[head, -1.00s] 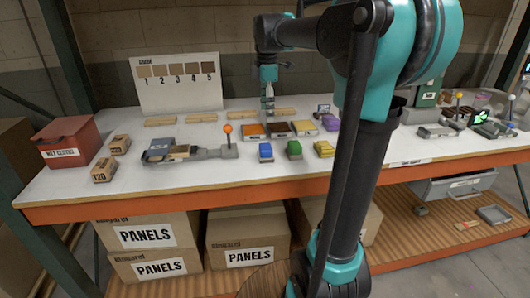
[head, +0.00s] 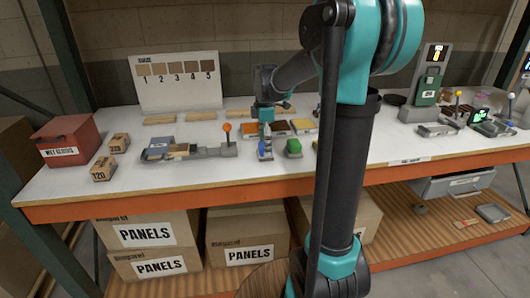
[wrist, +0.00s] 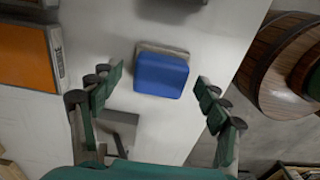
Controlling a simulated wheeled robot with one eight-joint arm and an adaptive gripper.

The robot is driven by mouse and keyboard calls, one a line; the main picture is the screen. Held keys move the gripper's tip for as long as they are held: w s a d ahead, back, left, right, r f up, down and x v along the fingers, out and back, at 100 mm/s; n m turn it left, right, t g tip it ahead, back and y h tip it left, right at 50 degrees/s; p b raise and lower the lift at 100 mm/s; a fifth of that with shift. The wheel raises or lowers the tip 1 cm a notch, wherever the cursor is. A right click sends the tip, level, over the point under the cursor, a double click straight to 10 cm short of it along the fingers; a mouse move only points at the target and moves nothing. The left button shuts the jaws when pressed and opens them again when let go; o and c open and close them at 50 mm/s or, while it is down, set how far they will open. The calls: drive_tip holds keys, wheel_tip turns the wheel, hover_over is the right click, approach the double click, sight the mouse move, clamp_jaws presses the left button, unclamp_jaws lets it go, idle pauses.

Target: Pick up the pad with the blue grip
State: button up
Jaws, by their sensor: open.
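The pad with the blue grip (wrist: 163,75) lies on the white bench top in the upper middle of the wrist view, with a grey-beige base edge showing behind the blue top. My gripper (wrist: 159,88) is open, with one finger on each side of the pad and clear space between. Nothing is held. In the head view my gripper (head: 265,150) points down over the blue pad (head: 265,154) near the bench's front edge and covers part of it. The pad with the green grip (head: 293,147) stands just right of it.
A grey fixture with an orange-knobbed lever (head: 227,129) stands to the left. An orange-topped block (wrist: 25,55) is at the wrist view's left. The bench's front edge (head: 200,189) is close to the blue pad. A red bin (head: 69,141) stands at far left.

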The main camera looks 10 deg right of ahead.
drive_tip(key=shift+f, duration=0.5)
drive_tip(key=c, duration=1.3)
drive_tip(key=shift+c, duration=0.2)
drive_tip(key=shift+r, duration=0.1)
wheel_tip(320, 180, up, 20)
